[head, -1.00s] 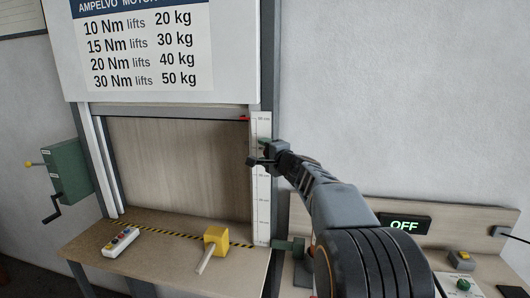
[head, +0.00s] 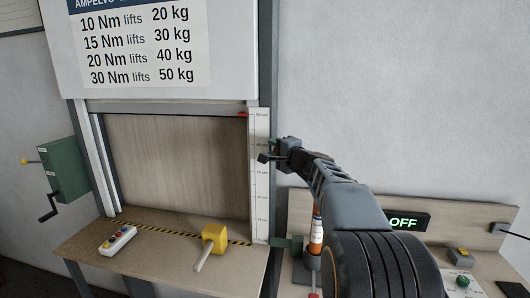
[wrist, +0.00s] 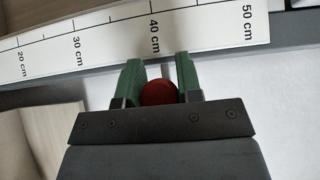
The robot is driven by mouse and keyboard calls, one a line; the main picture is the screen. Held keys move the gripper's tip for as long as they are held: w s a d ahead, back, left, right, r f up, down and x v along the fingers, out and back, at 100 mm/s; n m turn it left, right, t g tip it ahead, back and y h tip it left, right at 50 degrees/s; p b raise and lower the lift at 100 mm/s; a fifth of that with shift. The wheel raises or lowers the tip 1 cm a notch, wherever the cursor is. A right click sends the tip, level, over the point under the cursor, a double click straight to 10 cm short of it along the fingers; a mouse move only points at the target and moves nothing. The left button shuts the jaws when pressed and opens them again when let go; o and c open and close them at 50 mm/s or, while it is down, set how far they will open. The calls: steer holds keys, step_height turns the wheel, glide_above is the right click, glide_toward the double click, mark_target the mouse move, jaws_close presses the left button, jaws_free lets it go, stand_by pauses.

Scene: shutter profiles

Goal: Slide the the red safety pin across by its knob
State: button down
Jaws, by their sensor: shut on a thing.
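The red knob (wrist: 159,93) of the safety pin shows in the wrist view between the two green fingers of my gripper (wrist: 160,80), close to the wrist's dark plate. My gripper is shut on this knob. In the head view my gripper (head: 270,152) is at the right edge of the shutter's white scale, roughly level with its middle-upper marks. The knob cannot be made out there, and the pin's shaft is hidden in both views.
The white scale (wrist: 110,45) runs behind the fingertips. The shutter opening (head: 175,165) is left of my gripper, with a small red pointer (head: 242,114) near its top. Plain wall is to the right.

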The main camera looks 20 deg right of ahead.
steer(key=shift+s+d, duration=0.15)
steer(key=shift+d, duration=0.15)
steer(key=c, duration=1.2)
jaws_free()
steer(key=shift+o, duration=1)
steer(key=shift+s+d, duration=0.15)
steer(key=shift+o, duration=1.1)
steer(key=s+d+b, duration=0.2)
steer(key=s+b, duration=0.2)
steer(key=s, duration=0.9)
steer(key=shift+s+d, duration=0.15)
steer(key=shift+s, duration=0.1)
